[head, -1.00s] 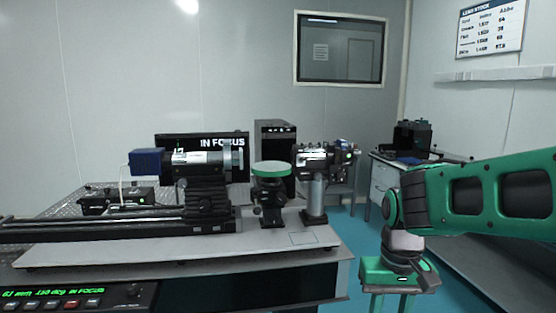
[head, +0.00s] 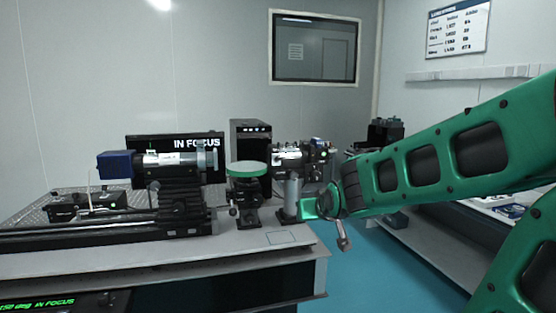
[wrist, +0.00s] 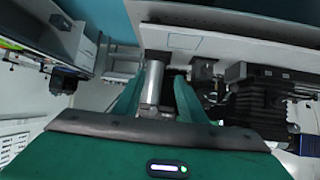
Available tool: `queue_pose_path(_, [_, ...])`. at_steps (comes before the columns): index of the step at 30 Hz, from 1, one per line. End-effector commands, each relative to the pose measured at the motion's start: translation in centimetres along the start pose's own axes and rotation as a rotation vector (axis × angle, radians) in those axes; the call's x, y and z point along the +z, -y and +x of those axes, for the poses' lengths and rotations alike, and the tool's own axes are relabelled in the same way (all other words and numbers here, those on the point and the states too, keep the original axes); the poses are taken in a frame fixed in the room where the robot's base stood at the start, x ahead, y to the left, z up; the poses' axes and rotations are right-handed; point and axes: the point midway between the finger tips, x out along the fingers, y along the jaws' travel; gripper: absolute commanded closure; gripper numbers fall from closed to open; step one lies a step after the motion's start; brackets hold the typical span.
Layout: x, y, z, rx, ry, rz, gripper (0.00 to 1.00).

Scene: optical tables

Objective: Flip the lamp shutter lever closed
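The lamp (head: 302,154) is a dark and silver unit with small lights, on a silver post (head: 291,198) at the right end of the bench. I cannot make out its shutter lever or the lever's position. My gripper (head: 308,208) is close to the post, at its right and below the lamp in the head view. In the wrist view my gripper (wrist: 160,80) has its two green fingers apart. The silver post (wrist: 153,85) shows in the gap between them; I cannot tell whether they touch it. The lamp head is not clear in the wrist view.
Left of the lamp stand a green-topped round mount (head: 246,169) and a lens barrel (head: 178,160) on a black stage. A black tower (head: 251,133) stands behind. The bench plate's (head: 180,258) front strip is mostly bare. Blue floor (head: 375,265) is open at the right.

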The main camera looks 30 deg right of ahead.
Motion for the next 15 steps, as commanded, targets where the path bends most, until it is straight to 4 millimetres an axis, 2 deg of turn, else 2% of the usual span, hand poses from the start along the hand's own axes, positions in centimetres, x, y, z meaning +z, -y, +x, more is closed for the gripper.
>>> queue_pose_path(1, [-2.2, 0.7, 0.6, -0.013, -0.081, -0.008, 0.62])
queue_pose_path(3, [-5.4, 1.7, 0.9, -0.031, -0.202, -0.015, 0.62])
queue_pose_path(6, [-9.2, 2.9, 0.8, -0.054, -0.35, -0.021, 0.62])
queue_pose_path(10, [-12.6, 4.0, 0.1, -0.076, -0.488, -0.02, 0.62])
queue_pose_path(15, [-14.4, 4.5, -0.3, -0.088, -0.569, -0.017, 0.62])
